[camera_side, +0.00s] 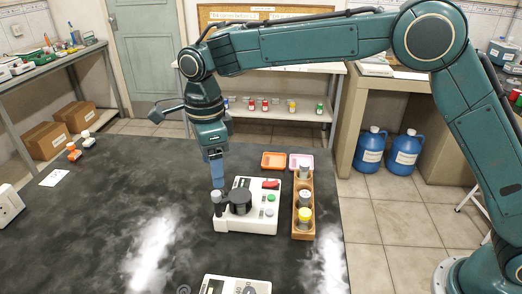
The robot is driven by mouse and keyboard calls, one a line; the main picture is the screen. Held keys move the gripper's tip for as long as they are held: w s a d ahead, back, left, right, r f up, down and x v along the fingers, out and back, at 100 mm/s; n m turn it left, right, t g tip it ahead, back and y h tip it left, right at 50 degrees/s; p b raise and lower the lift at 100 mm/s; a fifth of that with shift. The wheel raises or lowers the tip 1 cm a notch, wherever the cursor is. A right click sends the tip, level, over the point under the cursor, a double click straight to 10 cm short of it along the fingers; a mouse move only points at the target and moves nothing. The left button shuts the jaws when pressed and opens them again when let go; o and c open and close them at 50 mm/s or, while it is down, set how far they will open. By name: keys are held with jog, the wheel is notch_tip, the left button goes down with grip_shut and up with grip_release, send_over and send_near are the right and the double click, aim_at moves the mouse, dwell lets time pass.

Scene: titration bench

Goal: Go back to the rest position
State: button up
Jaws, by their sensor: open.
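My gripper (216,183) hangs from my green arm, pointing down above the left part of a white device (262,224) on the black bench. Its jaws are open, though their gap is hard to make out at this size. Just below the fingertips is a small grey-topped dark item (217,201) at the device's left edge; I cannot tell whether they touch. A black round part (240,201) sits on the device beside it, with a red part (270,184) and green buttons further right.
A wooden rack (303,228) with several vials stands right of the device. Another white device (235,285) is at the front edge. Small orange-and-white items (74,152) stand far left. The bench's left middle is clear.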

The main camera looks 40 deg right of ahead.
jog(key=shift+s+d+r, duration=0.15)
jog(key=shift+d+r, duration=0.3)
jog(key=shift+r, duration=0.05)
jog(key=s+d+r+n+t, duration=0.1)
jog(key=s+d+r+n, duration=0.45)
jog(key=d, duration=0.25)
jog(key=s+d+r+n+t, duration=0.2)
jog(key=s+d+r+n, duration=0.35)
jog(key=d, duration=0.25)
jog(key=s+d+f+n+t, duration=0.1)
jog(key=s+d+n, duration=0.3)
jog(key=s, duration=0.5)
jog(key=s+d+f+n+t, duration=0.1)
jog(key=s+d+f+n, duration=0.2)
jog(key=s, duration=0.7)
jog(key=d+n, duration=0.2)
jog(key=n, duration=0.1)
jog(key=shift+d+t, duration=0.25)
jog(key=shift+t, duration=0.05)
